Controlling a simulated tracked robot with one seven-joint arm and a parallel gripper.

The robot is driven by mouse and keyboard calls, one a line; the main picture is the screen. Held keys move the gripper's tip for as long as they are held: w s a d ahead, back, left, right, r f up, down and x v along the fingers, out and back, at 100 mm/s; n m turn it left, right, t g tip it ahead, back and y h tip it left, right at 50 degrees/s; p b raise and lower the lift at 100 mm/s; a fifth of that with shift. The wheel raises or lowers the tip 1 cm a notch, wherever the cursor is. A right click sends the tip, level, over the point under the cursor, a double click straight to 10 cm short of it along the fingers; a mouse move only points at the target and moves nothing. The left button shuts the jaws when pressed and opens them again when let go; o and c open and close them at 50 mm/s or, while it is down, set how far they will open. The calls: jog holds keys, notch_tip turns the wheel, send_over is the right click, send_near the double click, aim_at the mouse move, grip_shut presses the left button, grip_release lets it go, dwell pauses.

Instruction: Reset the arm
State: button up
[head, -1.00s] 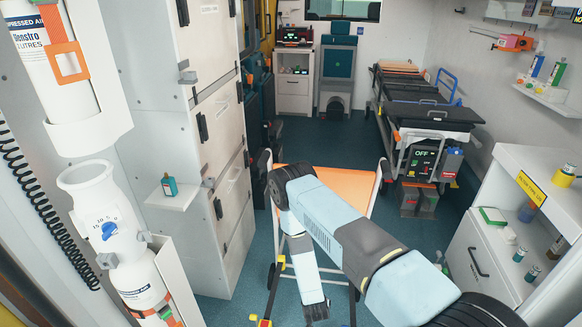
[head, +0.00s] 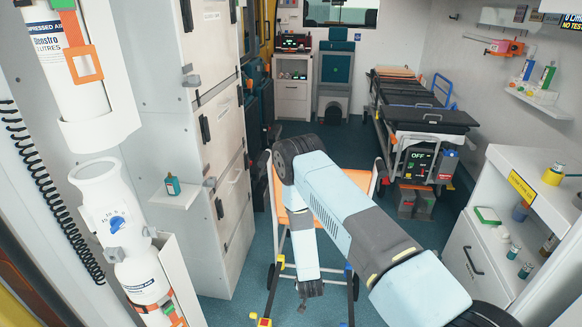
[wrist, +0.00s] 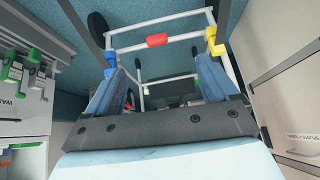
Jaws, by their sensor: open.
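My arm reaches in from the bottom right of the head view, bends at a raised elbow and hangs down to my gripper (head: 311,289). The gripper points at the floor in front of the orange chair (head: 365,182), which my arm partly covers. In the wrist view my gripper (wrist: 160,80) has its two blue fingers wide apart with nothing held between them. Beyond the fingers is a white tube frame (wrist: 160,42) with red, yellow and blue parts. I cannot tell whether the gripper touches the frame.
A white cabinet (head: 500,235) with small bottles stands at the right. Tall white lockers (head: 215,150) and gas cylinders (head: 120,215) line the left. A stretcher (head: 415,112) stands at the back right. Blue floor is open between the lockers and chair.

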jog(key=w+r+y, duration=0.1)
jog(key=w+r, duration=0.3)
jog(key=r, duration=0.7)
jog(key=w+r, duration=0.4)
jog(key=r, duration=0.7)
jog(key=s+d+r+g, duration=0.1)
jog(key=d+r, duration=0.1)
jog(key=r, duration=1)
jog(key=s+d+r, duration=0.1)
jog(key=d+r, duration=0.1)
jog(key=r, duration=1.1)
jog(key=s+d+r+n, duration=0.1)
jog(key=s+d+r, duration=0.2)
jog(key=s+r, duration=0.5)
jog(key=s+d+r, duration=0.3)
jog(key=s+r, duration=0.2)
jog(key=r, duration=0.5)
jog(key=s+d+r, duration=0.3)
jog(key=s, duration=0.7)
jog(key=s+d+r+n, duration=0.1)
jog(key=s+d+r, duration=0.2)
jog(key=s, duration=0.7)
jog(key=shift+s+r, duration=0.2)
jog(key=shift+r, duration=0.45)
